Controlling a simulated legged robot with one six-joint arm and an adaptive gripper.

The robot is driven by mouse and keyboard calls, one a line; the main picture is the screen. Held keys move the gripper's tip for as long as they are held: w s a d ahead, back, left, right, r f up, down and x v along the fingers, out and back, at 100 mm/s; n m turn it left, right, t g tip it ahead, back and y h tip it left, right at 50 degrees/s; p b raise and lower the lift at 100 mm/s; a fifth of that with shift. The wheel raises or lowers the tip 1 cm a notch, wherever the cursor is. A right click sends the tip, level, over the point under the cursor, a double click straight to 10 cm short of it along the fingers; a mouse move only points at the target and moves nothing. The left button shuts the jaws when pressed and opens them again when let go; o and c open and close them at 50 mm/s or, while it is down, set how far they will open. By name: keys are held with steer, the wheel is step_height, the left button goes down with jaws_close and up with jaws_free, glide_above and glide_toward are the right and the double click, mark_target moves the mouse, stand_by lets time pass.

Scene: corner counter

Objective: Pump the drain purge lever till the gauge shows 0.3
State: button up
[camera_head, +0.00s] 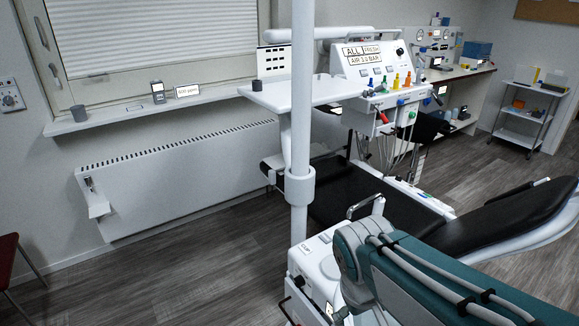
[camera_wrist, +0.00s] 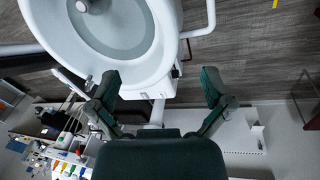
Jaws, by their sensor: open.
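My gripper (camera_wrist: 160,95) shows in the wrist view with its two dark green fingers spread wide apart and nothing between them. A large white bowl with a grey inside (camera_wrist: 115,25) fills the upper left of that view, beyond the fingertips. A bent white bar (camera_wrist: 207,20) stands to the right of the bowl. In the head view, a curved metal handle (camera_head: 366,205) rises from the white base unit (camera_head: 318,258) by the chair. I cannot tell which of these, if any, is the purge lever. No gauge reading is legible.
A white post (camera_head: 302,120) stands in front of the tray table (camera_head: 300,95). An instrument panel (camera_head: 368,58) reads "AIR 3.0 BAR". A black reclining chair (camera_head: 500,222) is at right. A radiator (camera_head: 180,180) lines the left wall. Open floor (camera_head: 190,275) lies at lower left.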

steer(key=s+d+r+m+t+y, duration=0.1)
steer(key=s+d+r+m+t, duration=0.2)
steer(key=s+r+t, duration=0.1)
steer(key=shift+s+r+m+y, duration=0.3)
steer(key=shift+s+r+m, duration=0.1)
steer(key=shift+s, duration=0.2)
steer(key=shift+d, duration=0.1)
